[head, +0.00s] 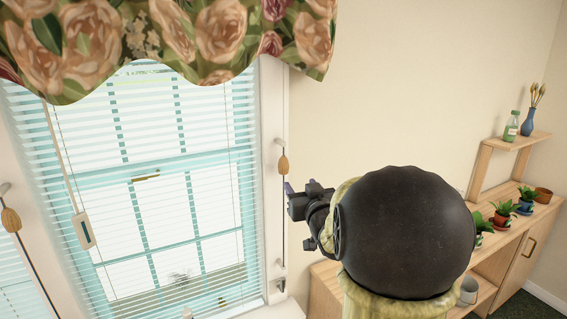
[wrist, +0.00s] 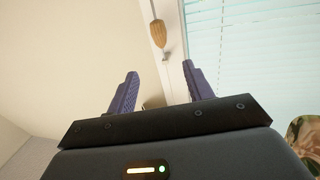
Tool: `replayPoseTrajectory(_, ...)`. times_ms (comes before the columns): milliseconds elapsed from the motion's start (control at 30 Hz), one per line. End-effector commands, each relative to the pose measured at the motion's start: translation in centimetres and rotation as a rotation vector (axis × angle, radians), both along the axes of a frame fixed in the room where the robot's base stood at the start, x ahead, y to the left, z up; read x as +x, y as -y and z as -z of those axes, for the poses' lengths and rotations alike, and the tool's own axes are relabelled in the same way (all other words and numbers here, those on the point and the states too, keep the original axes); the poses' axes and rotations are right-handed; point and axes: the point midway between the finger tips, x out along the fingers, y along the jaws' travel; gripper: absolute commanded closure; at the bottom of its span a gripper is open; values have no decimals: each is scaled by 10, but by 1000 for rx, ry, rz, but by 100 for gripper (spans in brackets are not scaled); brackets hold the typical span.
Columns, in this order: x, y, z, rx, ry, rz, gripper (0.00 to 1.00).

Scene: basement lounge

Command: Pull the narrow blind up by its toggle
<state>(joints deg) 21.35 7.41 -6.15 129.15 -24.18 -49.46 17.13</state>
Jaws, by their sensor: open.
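A wooden acorn-shaped toggle (head: 283,165) sits on a cord along the right window frame. My gripper (head: 288,188) is close to this cord, just below the toggle. In the wrist view the toggle (wrist: 158,33) lies beyond and roughly between the fingertips of my gripper (wrist: 159,68), which is open and empty. A second wooden toggle (head: 10,219) hangs at the left edge on the post between two blinds. A wide white slatted blind (head: 215,150) covers the middle window. Part of another blind (head: 18,290) shows at lower left; its full width is out of view.
A floral valance (head: 190,40) hangs over the window top. A pale wall hook (head: 280,143) is above the near toggle. A wooden shelf unit (head: 490,260) with potted plants (head: 503,213) stands at right. The wall between window and shelves is bare.

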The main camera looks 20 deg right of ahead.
Motion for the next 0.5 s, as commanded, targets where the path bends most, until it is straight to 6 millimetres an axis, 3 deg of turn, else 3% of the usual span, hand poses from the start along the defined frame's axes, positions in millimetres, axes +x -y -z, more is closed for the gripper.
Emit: replayPoseTrajectory(500, 68, 11, -2, 0, -2, -1, 49)
